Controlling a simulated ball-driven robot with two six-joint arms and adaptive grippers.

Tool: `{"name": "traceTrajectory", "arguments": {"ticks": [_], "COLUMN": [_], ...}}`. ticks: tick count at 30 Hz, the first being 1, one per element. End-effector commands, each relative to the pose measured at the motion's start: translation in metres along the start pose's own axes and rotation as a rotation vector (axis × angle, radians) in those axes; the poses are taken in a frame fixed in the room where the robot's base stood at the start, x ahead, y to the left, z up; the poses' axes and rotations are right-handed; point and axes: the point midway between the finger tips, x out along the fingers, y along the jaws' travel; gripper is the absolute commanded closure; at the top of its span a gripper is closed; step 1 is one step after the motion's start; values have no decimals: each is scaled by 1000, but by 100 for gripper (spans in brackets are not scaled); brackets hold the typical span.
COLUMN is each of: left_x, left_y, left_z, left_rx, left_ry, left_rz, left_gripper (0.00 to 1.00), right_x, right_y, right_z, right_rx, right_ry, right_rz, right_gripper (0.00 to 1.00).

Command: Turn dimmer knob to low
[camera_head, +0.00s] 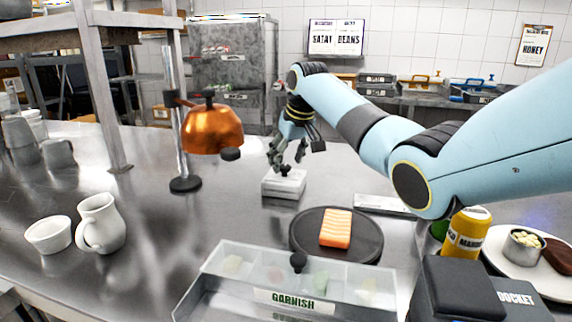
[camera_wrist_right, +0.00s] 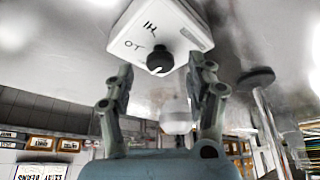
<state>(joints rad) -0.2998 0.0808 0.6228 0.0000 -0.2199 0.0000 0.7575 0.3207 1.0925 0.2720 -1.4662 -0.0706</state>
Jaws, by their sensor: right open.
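The dimmer is a small white box (camera_head: 284,184) on the steel counter, left of the round dark board. Its black knob (camera_head: 285,170) stands on top. In the right wrist view the box (camera_wrist_right: 160,30) has the marks "HI" and "LO" beside the black knob (camera_wrist_right: 160,62). My right gripper (camera_head: 287,166) is open just above the box, with its fingers pointing down toward the knob. In the wrist view its two fingers (camera_wrist_right: 162,92) are spread with the knob between and beyond their tips. I cannot tell whether they touch it. My left gripper is not in view.
A copper heat lamp (camera_head: 212,130) on a post stands left of the box. A dark round board (camera_head: 336,250) with a salmon piece (camera_head: 336,228) lies in front right. A garnish bin (camera_head: 300,300) is nearest. A white jug (camera_head: 100,222) and cup (camera_head: 48,235) stand at left.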

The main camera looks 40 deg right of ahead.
Motion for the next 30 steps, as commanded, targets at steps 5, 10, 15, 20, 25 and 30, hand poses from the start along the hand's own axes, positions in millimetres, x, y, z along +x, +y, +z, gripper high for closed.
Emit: {"name": "traceTrajectory", "arguments": {"ticks": [5,10,15,20,25,30], "left_x": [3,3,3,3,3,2], "left_y": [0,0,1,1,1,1], "left_z": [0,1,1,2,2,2], "left_rx": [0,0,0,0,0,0], "left_ry": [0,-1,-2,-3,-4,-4], "left_rz": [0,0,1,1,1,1], "left_gripper": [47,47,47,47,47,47], "right_x": [16,18,18,18,18,18], "right_y": [0,0,0,0,0,0], "right_z": [0,0,0,0,0,0], "right_rx": [0,0,0,0,0,2], "right_ry": [0,1,1,1,1,1], "right_rz": [0,1,1,1,0,1], "right_gripper": [45,45,50,71,93,100]}}
